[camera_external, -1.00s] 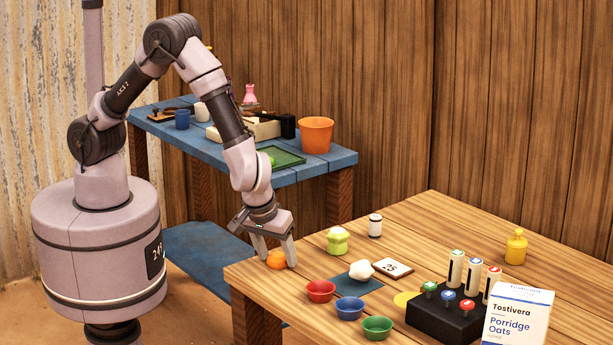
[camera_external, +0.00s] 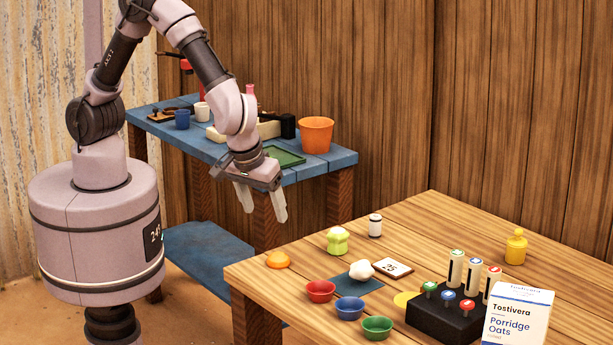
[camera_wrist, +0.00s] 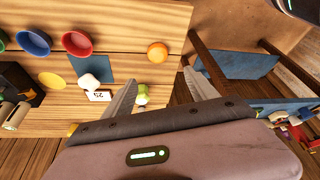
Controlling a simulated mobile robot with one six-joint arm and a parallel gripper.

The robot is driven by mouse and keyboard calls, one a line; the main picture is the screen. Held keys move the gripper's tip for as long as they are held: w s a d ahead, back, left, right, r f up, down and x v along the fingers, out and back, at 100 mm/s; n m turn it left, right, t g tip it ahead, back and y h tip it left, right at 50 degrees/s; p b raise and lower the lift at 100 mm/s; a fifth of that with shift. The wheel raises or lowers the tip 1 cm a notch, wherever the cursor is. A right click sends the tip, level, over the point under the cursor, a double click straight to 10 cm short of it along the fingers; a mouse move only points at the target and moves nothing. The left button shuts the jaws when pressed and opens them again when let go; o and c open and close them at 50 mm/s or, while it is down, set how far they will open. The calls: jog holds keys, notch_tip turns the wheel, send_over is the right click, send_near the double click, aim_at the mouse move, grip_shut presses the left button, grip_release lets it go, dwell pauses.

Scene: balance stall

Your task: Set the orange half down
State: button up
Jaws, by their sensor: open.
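The orange half (camera_external: 277,259) lies on the wooden table near its left corner. It also shows in the wrist view (camera_wrist: 157,52), beyond my fingertips and apart from them. My gripper (camera_external: 263,206) is open and empty, raised above and to the left of the orange half, off the table's edge. In the wrist view its two fingers (camera_wrist: 160,80) are spread, with nothing held between them.
The wooden table (camera_external: 430,225) also bears red (camera_external: 320,291), blue (camera_external: 350,307) and green (camera_external: 377,328) bowls, a white lump (camera_external: 361,269), a green-and-cream item (camera_external: 338,240), a number card (camera_external: 392,268) and an oats box (camera_external: 517,315). A blue table (camera_external: 330,162) stands behind.

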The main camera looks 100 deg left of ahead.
jog(key=s+a+r+m+t+h, duration=0.1)
jog(key=s+a+r+m, duration=0.15)
jog(key=r, duration=0.25)
jog(key=s+a+r+m, duration=0.1)
jog(key=a+r+m, duration=0.25)
jog(key=r, duration=0.25)
jog(key=s+a+r+m+t, duration=0.1)
jog(key=s+a+r+m, duration=0.3)
jog(key=s, duration=0.3)
jog(key=s+a+r+m+t+h, duration=0.1)
jog(key=s+a+r+m+t, duration=0.1)
jog(key=s+a+r+m, duration=0.2)
jog(key=s+m, duration=0.3)
jog(key=s, duration=0.1)
